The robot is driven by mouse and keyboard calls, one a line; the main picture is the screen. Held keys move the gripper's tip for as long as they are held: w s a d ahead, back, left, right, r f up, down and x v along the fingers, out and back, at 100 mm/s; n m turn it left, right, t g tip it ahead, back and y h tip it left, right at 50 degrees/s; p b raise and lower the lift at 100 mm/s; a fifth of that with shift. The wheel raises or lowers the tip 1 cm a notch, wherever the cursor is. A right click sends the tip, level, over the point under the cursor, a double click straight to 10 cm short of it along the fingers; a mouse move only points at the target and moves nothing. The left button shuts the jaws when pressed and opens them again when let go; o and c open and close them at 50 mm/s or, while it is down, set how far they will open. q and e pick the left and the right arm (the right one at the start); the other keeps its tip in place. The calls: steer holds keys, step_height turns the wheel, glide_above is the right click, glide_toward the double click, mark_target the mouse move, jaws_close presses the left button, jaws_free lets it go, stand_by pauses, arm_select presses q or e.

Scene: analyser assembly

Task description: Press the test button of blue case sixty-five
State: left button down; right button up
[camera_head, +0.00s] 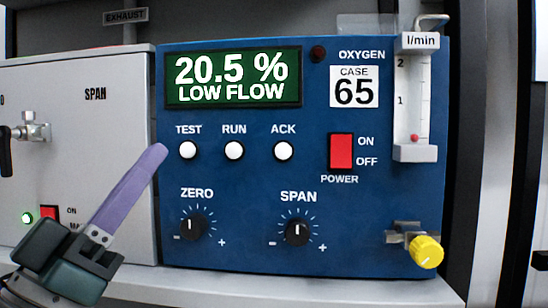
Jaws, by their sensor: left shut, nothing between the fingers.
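The blue case (375,215) labelled CASE 65 stands on a shelf in the head view. Its white round TEST button (188,150) is at the left of a row, beside the RUN (234,150) and ACK (283,151) buttons. Its display (233,78) reads 20.5 % LOW FLOW. My left gripper (160,152) comes in from the lower left with its purple fingers shut and empty. Its tip appears just left of the TEST button; I cannot tell whether it touches the case face. My right gripper is not in view.
A grey case (95,150) labelled SPAN, with a valve at its left, stands left of the blue case. A flowmeter (414,100) and a yellow knob (426,251) stick out at the blue case's right. A red power switch (341,151) and black dials sit on its face.

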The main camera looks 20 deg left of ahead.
mark_target(187, 150)
arm_select(q)
steer(key=shift+h, duration=0.3)
steer(key=shift+w+a+b, duration=0.2)
steer(key=shift+w+b, duration=0.1)
steer(key=shift+w, duration=0.6)
steer(key=shift+w+a+b, duration=0.25)
steer(key=shift+w+b, duration=0.1)
steer(key=shift+w, duration=0.5)
steer(key=shift+w+a+b, duration=0.2)
steer(key=shift+w+b, duration=0.1)
steer(key=shift+w, duration=0.6)
steer(key=shift+w+a, duration=0.1)
steer(key=shift+w, duration=0.3)
steer(key=shift+w+a+b, duration=0.1)
steer(key=shift+w+b, duration=0.2)
steer(key=shift+w, duration=0.1)
steer(key=shift+s, duration=0.1)
stand_by(0.5)
steer(key=shift+s+d+p, duration=0.2)
steer(key=shift+s+p, duration=0.4)
steer(key=shift+s, duration=0.1)
